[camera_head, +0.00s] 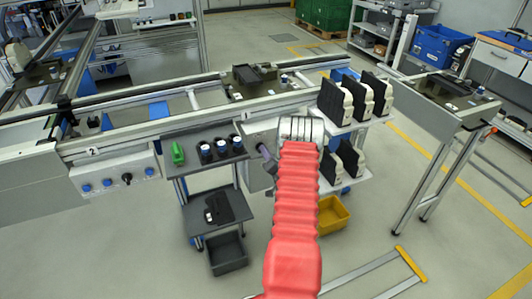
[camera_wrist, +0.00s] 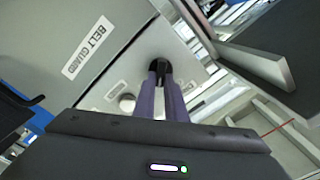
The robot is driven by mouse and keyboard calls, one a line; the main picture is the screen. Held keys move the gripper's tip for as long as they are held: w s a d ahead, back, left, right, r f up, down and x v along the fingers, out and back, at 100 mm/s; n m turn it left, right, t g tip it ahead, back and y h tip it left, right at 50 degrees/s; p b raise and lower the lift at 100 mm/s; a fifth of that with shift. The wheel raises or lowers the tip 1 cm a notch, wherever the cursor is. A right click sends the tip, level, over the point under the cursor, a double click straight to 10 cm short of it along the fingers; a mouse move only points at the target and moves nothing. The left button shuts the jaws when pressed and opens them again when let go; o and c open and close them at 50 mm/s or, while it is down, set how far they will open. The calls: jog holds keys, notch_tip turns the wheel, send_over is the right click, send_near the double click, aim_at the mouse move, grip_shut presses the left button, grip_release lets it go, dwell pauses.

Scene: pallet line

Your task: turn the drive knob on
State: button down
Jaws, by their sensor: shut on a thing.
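A black knob (camera_wrist: 159,65) sits on a light grey panel (camera_wrist: 150,50) in the wrist view. My gripper (camera_wrist: 163,72) has its two purple-grey fingers closed on this knob, and the fingers partly cover it. A small label plate and a pale round button (camera_wrist: 127,102) are on the same panel, left of the fingers. In the head view my gripper (camera_head: 267,160) is at the front of a grey box (camera_head: 262,134) under the conveyor rail. My red arm hides part of that area, and the knob is not clear there. I cannot read the knob's setting.
A panel marked BELT GUARD (camera_wrist: 88,47) adjoins the knob's panel. Another control box (camera_head: 115,178) with blue knobs and a black one hangs at left. A dark cart (camera_head: 225,180) stands left of my gripper. A rack with black-and-white parts (camera_head: 345,135) stands at right.

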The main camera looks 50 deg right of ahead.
jog(key=shift+s+d+f+m, duration=0.1)
jog(key=shift+s+f+m, duration=0.05)
jog(key=shift+m, duration=1.2)
jog(key=shift+s+d+f+m, duration=0.1)
jog(key=shift+f+m, duration=0.05)
jog(key=shift+m, duration=1.15)
jog(key=shift+s+d+f+m, duration=0.1)
jog(key=shift+s+f+m, duration=0.05)
jog(key=shift+m, duration=1.2)
jog(key=c, duration=2.1)
grip_release()
jog(key=shift+f, duration=0.1)
jog(key=o, duration=0.3)
jog(key=shift+w+a, duration=0.1)
jog(key=shift+w, duration=0.1)
jog(key=shift+s, duration=0.1)
jog(key=v, duration=1.3)
jog(key=shift+s+a, duration=0.2)
jog(key=shift+s, duration=0.1)
